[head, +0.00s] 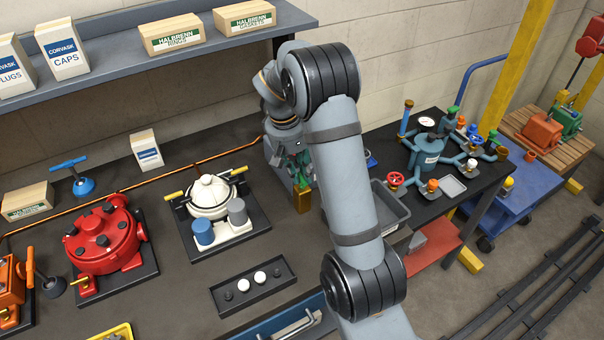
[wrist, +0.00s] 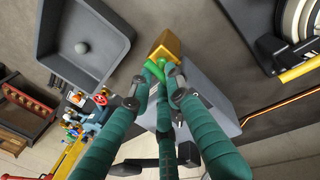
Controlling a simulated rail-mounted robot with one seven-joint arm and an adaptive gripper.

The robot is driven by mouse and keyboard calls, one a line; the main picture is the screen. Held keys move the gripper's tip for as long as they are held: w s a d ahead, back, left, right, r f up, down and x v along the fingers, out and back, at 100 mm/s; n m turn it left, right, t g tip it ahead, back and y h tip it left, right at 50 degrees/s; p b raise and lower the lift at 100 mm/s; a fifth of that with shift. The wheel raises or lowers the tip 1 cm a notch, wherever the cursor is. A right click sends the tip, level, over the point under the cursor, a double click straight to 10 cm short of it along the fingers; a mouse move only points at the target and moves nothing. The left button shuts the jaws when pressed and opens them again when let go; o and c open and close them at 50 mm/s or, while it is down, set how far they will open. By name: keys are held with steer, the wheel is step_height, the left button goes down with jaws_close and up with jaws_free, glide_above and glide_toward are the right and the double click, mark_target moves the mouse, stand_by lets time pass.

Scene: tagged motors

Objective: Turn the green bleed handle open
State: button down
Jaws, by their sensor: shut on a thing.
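The green bleed handle (wrist: 158,68) shows at the fingertips of my gripper (wrist: 157,95) in the wrist view, beside a gold block (wrist: 167,43). The teal fingers are closed in on it, and their tips cover part of it. A grey housing (wrist: 215,100) lies behind the fingers. In the head view, my gripper (head: 300,168) points down at the back of the bench, just above the gold block (head: 302,199). My arm hides much of this spot, and I cannot make out the handle's angle there.
A grey bin (head: 392,210) stands close on the right; in the wrist view, the bin (wrist: 72,72) holds a pale ball. A white motor (head: 210,197) with yellow-ended bars stands left. A copper pipe (head: 205,160) runs along the back. A dark tray (head: 253,287) lies in front.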

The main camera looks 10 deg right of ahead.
steer(key=shift+a+n, duration=0.1)
steer(key=shift+n, duration=0.5)
steer(key=c, duration=1.6)
jaws_free()
steer(key=r, duration=0.4)
steer(key=a+r, duration=0.1)
steer(key=r, duration=0.3)
steer(key=a+r, duration=0.1)
steer(key=r, duration=0.2)
steer(key=shift+s+a+r, duration=0.1)
steer(key=shift+s+r, duration=0.25)
steer(key=shift+r, duration=0.05)
steer(key=f, duration=0.4)
steer(key=d+f, duration=0.1)
steer(key=f, duration=0.3)
steer(key=d+f, duration=0.1)
steer(key=f, duration=0.3)
steer(key=shift+w+d, duration=0.15)
steer(key=shift+w, duration=0.2)
steer(key=shift+r, duration=0.1)
